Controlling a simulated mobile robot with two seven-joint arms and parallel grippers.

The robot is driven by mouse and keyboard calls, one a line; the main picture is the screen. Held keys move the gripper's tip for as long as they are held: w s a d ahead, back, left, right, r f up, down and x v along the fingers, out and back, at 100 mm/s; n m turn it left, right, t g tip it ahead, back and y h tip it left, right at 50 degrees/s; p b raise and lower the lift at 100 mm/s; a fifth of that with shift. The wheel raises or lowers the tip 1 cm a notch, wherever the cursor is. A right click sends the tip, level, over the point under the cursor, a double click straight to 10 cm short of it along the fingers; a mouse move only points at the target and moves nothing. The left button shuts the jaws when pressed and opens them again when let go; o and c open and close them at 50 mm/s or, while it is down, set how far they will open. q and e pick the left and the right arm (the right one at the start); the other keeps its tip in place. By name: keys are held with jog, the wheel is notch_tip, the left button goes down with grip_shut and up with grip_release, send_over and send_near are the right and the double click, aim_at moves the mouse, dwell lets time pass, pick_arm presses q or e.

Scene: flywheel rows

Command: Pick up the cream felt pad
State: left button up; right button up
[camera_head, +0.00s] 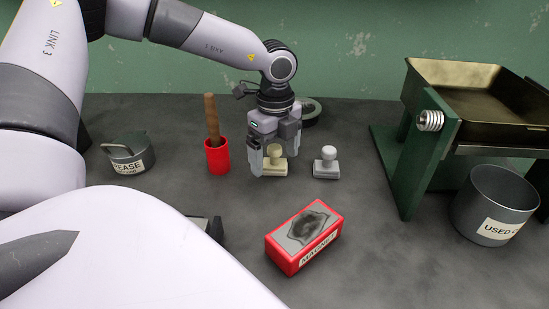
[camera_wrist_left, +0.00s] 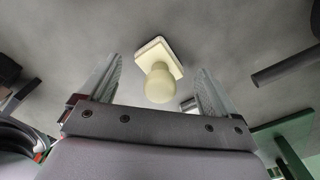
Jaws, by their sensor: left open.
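The cream felt pad (camera_head: 275,160) stands on the grey bench, a square base with a round knob on top. In the left wrist view the pad (camera_wrist_left: 159,72) shows between the two fingers and ahead of them. My left gripper (camera_head: 274,168) points down over the pad, open, with its fingers on either side of the knob. It also shows in the left wrist view (camera_wrist_left: 160,85). I cannot tell whether a finger touches the pad. A similar grey-white pad (camera_head: 326,162) stands just to the right. My right gripper is not in view.
A red cup (camera_head: 217,156) with a wooden-handled tool and a grease can (camera_head: 130,154) stand to the left. A red magnet box (camera_head: 304,236) lies in front. A dark ring (camera_head: 310,109) lies behind. A green stand with a metal tray (camera_head: 478,97) and a "used" bucket (camera_head: 494,205) are at the right.

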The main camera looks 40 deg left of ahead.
aim_at(275, 147)
pick_arm(q)
jog(key=shift+f, duration=0.4)
jog(key=c, duration=1)
jog(key=shift+r, duration=0.15)
notch_tip(275, 147, up, 20)
jog(key=shift+f+p, duration=0.1)
jog(key=shift+p, duration=0.25)
jog(key=shift+o, duration=0.7)
